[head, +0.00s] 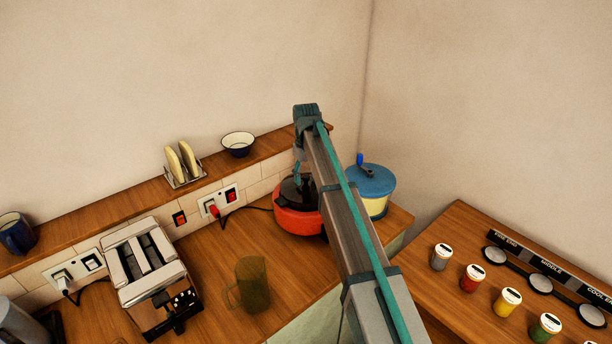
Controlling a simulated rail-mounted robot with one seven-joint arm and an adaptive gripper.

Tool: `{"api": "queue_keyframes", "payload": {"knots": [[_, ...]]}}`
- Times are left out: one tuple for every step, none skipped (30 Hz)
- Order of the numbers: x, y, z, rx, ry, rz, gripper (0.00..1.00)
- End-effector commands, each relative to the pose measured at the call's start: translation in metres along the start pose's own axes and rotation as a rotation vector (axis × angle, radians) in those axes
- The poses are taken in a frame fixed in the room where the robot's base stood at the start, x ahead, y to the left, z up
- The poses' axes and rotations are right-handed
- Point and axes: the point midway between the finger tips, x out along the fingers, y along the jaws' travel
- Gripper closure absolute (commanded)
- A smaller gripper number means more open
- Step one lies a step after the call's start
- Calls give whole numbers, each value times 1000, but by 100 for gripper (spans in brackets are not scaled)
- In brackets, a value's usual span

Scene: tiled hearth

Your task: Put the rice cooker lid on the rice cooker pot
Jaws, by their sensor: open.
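The red-orange rice cooker pot (298,222) stands on the wooden counter near the corner, its right side hidden behind my arm. A dark shape that looks like the rice cooker lid (291,192) shows at the top of the pot. I cannot tell whether it is fully seated or slightly tilted. My gripper (297,180) points down just above this dark shape and is open. Its fingertips are small and partly lost against the dark surface, so I cannot tell whether they touch it.
A cream tub with a blue crank lid (371,181) stands close to the pot's right. A translucent jug (253,284) and a toaster (146,269) are at the front left. The shelf holds a toast rack (183,166) and a bowl (238,144). Spice jars (471,278) stand at right.

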Motion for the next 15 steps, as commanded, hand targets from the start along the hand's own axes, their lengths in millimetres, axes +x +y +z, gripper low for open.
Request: {"api": "queue_keyframes", "payload": {"knots": [[-1,0,0,0,0,0,45],[-3,0,0,0,0,0,45],[-5,0,0,0,1,0,45],[-8,0,0,0,1,0,45],[-11,0,-1,0,1,0,45],[-16,0,-1,0,1,0,45],[-20,0,-1,0,1,0,45],[-25,0,-1,0,2,1,45],[-32,0,-1,0,2,1,45],[-38,0,-1,0,3,1,45],[-44,0,-1,0,2,1,45],[-51,0,-1,0,2,1,45],[-57,0,-2,0,3,1,45],[-64,0,-2,0,3,1,45],[-72,0,-1,0,2,1,45]]}}
